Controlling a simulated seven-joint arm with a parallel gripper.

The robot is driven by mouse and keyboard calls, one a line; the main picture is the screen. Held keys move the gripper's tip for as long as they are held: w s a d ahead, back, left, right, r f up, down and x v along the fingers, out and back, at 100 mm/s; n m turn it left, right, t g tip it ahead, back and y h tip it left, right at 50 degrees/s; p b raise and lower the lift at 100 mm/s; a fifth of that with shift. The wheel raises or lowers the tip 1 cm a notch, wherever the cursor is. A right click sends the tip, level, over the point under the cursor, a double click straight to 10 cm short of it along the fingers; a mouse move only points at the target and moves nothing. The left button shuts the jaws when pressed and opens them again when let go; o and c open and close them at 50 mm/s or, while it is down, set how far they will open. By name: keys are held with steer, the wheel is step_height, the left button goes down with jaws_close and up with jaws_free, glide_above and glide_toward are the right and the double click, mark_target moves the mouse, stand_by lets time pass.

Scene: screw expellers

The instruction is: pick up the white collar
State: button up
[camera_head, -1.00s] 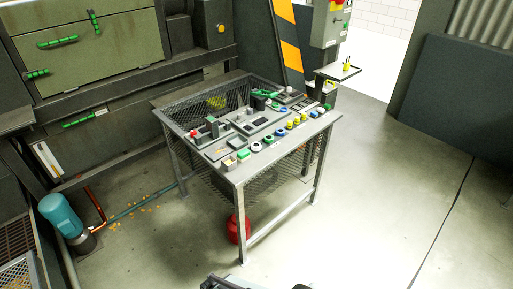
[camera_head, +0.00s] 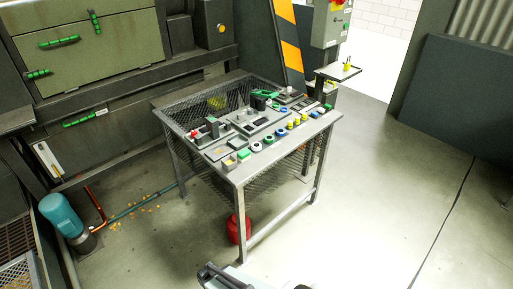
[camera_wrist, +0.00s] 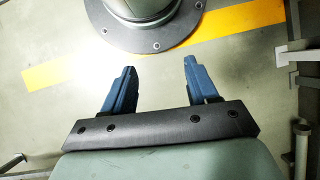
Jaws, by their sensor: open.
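A small white ring-shaped part (camera_head: 256,147), which looks like the white collar, sits on the near edge of the mesh-topped table (camera_head: 241,179) in the head view. It stands in a row of small coloured parts, between a green one (camera_head: 243,155) and a blue one (camera_head: 269,139). It is too small to make out in detail. In the wrist view my gripper (camera_wrist: 160,68) has its two blue fingers wide apart with nothing between them. It points at the floor, and the collar is not in that view. Part of my arm shows at the bottom of the head view.
Grey fixtures and a green tool (camera_head: 264,94) crowd the tabletop. A red canister (camera_head: 238,229) stands under the table. A teal motor-like unit (camera_head: 62,218) is at the left, and a small shelf (camera_head: 338,72) is behind the table. The floor on the right is clear.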

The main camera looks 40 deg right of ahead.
steer(key=w+d+r+m+t+y, duration=0.1)
steer(key=w+d+r+m+t, duration=0.2)
steer(key=w, duration=0.9)
steer(key=w+d+r+t+y, duration=0.1)
steer(key=w+r+t+y, duration=0.15)
steer(key=w+r, duration=0.6)
steer(key=w+d+r+m+t, duration=0.25)
steer(key=w+d+r, duration=0.35)
steer(key=w, duration=0.4)
steer(key=w+d+r+m+t, duration=0.1)
steer(key=w+d+r+t, duration=0.3)
steer(key=w+r, duration=0.55)
step_height(320, 180, up, 21)
steer(key=n+g+h, duration=0.2)
steer(key=n+h, duration=0.1)
steer(key=h, duration=0.3)
glide_above(257, 143)
steer(key=s+a, duration=0.3)
steer(key=s, duration=0.4)
steer(key=shift+x, duration=6.85)
